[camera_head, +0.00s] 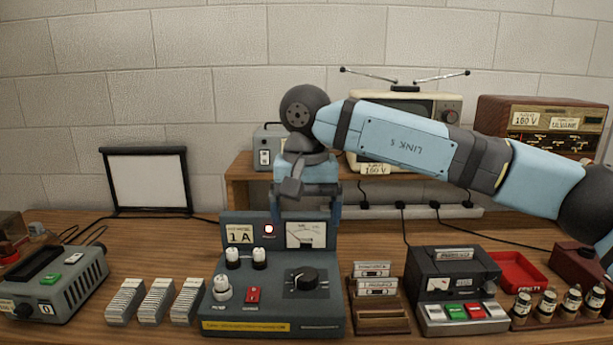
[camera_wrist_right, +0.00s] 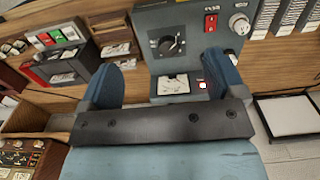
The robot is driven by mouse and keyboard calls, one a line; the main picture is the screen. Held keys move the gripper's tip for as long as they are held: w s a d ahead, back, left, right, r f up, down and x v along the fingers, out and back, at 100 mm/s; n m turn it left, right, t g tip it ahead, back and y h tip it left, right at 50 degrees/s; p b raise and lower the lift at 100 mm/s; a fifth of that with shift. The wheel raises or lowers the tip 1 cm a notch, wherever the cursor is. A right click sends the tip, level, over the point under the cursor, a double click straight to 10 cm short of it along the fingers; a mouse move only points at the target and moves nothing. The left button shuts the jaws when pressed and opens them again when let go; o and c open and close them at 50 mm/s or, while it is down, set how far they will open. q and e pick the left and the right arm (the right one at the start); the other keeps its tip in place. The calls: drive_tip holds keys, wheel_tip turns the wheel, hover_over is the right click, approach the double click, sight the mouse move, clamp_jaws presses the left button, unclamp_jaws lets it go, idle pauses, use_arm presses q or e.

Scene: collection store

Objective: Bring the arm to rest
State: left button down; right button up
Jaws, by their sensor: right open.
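My right arm (camera_head: 402,137) reaches in from the right, bent at a dark round joint, with its hand hanging down. My right gripper (camera_head: 306,212) is open and empty. It is just above or behind the meter panel of a grey power unit (camera_head: 222,318); the panel's top edge hides the fingertips. In the right wrist view the two blue fingers (camera_wrist_right: 165,72) stand apart, with the unit's meter (camera_wrist_right: 173,84) and lit red lamp seen between them. I cannot tell whether a finger touches the unit. My left gripper is not in view.
A wooden shelf (camera_head: 238,172) behind the hand carries a television (camera_head: 438,103) and a brown radio (camera_head: 500,112). A cassette rack (camera_head: 380,318), a tape recorder (camera_head: 452,268) and a red tray (camera_head: 520,278) stand right of the unit. A white screen (camera_head: 148,182) stands back left.

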drive_tip(key=s+a+f+m+g+y+b, duration=0.2)
drive_tip(key=s+a+f+m+g+y, duration=0.2)
drive_tip(key=s+a+f+g+y, duration=0.25)
drive_tip(key=s+a+f+m+g+y+b, duration=0.2)
drive_tip(key=s+a+f+m+g+y, duration=0.15)
drive_tip(key=s+a+f+y, duration=0.35)
drive_tip(key=d+f+n+t+h+b, duration=0.1)
drive_tip(key=d+f+n+t+b, duration=0.1)
drive_tip(key=d+f+n+t, duration=0.9)
drive_tip(key=d+f+n+t+b, duration=0.2)
drive_tip(key=d+f+n+t, duration=0.45)
drive_tip(key=n+t, duration=0.85)
drive_tip(key=s+d+f+m+g+h+b, duration=0.1)
drive_tip(key=s+d+f+m+g+h, duration=0.1)
drive_tip(key=s+d+f+m+h, duration=0.4)
drive_tip(key=s+d+f+m+g+h+b, duration=0.1)
drive_tip(key=s+d+f+m+g+h, duration=0.1)
drive_tip(key=s+d+f+m, duration=0.7)
use_arm(q)
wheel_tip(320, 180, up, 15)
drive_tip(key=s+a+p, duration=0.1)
drive_tip(key=p, duration=2.8)
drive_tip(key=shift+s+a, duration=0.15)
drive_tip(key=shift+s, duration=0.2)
use_arm(e)
wheel_tip(320, 180, up, 14)
drive_tip(key=g+h, duration=0.1)
drive_tip(key=shift+w+d+m, duration=0.35)
drive_tip(key=shift+d, duration=0.05)
